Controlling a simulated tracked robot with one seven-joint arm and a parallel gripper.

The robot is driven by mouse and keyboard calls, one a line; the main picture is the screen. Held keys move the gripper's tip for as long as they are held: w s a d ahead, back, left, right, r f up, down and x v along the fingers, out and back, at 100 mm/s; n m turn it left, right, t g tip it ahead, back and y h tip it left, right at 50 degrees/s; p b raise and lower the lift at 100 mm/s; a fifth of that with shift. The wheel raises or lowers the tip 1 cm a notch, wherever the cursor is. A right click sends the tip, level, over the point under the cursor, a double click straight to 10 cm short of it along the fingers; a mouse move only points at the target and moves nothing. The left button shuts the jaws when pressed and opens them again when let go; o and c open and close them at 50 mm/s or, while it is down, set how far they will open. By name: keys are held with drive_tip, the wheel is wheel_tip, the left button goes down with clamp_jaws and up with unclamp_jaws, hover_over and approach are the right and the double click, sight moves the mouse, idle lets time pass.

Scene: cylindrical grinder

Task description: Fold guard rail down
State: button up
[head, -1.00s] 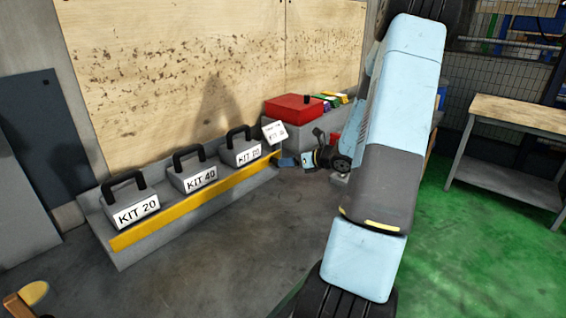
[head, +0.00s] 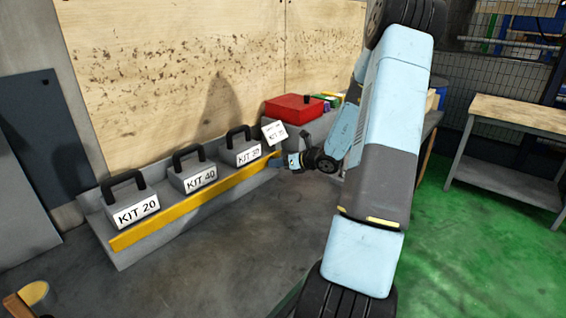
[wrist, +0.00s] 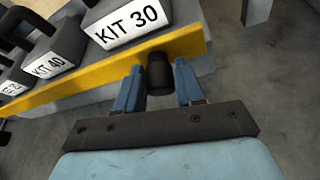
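The guard rail is a yellow bar (head: 200,203) along the front edge of the grey kit shelf (head: 135,255), standing on edge in front of the kits. In the wrist view the yellow rail (wrist: 75,85) crosses behind my fingers, and a black knob (wrist: 160,74) sticks out near its right part. My gripper (wrist: 159,85) is open, with one blue finger on each side of the knob. Whether either finger touches the knob is not clear. In the head view my gripper (head: 276,162) is at the right end of the rail, small and partly hard to make out.
Grey kits with black handles, such as KIT 20 (head: 137,212) and KIT 40 (head: 200,178), stand behind the rail. A red box (head: 294,107) sits beyond them. A workbench (head: 515,115) stands at right. The floor in front of the shelf is clear.

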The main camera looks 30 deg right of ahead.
drive_tip(key=shift+d, duration=0.1)
drive_tip(key=c, duration=0.5)
drive_tip(key=shift+s+d+f+n+t+y, duration=0.1)
drive_tip(key=shift+s+f+n+t+y, duration=0.1)
drive_tip(key=shift+f+t+y, duration=0.6)
drive_tip(key=shift+s+d+f+n+t+y, duration=0.15)
drive_tip(key=shift+f+t, duration=0.25)
drive_tip(key=shift+t, duration=0.9)
drive_tip(key=o, duration=1)
drive_tip(key=shift+a, duration=0.1)
drive_tip(key=v, duration=1.3)
drive_tip(key=shift+s+d+f, duration=0.15)
drive_tip(key=shift+s+d, duration=0.1)
drive_tip(key=shift+s, duration=0.05)
